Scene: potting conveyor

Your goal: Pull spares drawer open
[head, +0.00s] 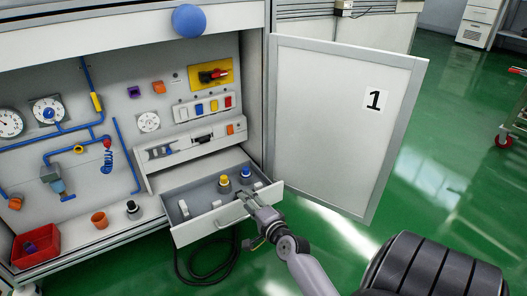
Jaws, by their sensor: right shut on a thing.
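The spares drawer (205,226) is a grey-white box low in the cabinet and stands out open towards me. Inside it are a yellow-topped part (224,182), a blue-topped part (246,172), a grey upright piece (184,208) and small white pieces. My right gripper (247,200) is at the right half of the drawer front and is shut on it at the upper edge. The fingers hide what they grip, probably the handle. My left gripper is not in view.
A white door (335,120) marked 1 stands open to the right of the drawer. A panel with gauges, pipes and switches is at left, with a red bin (36,246) and an orange cup (100,219). A black cable (207,272) lies below the drawer.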

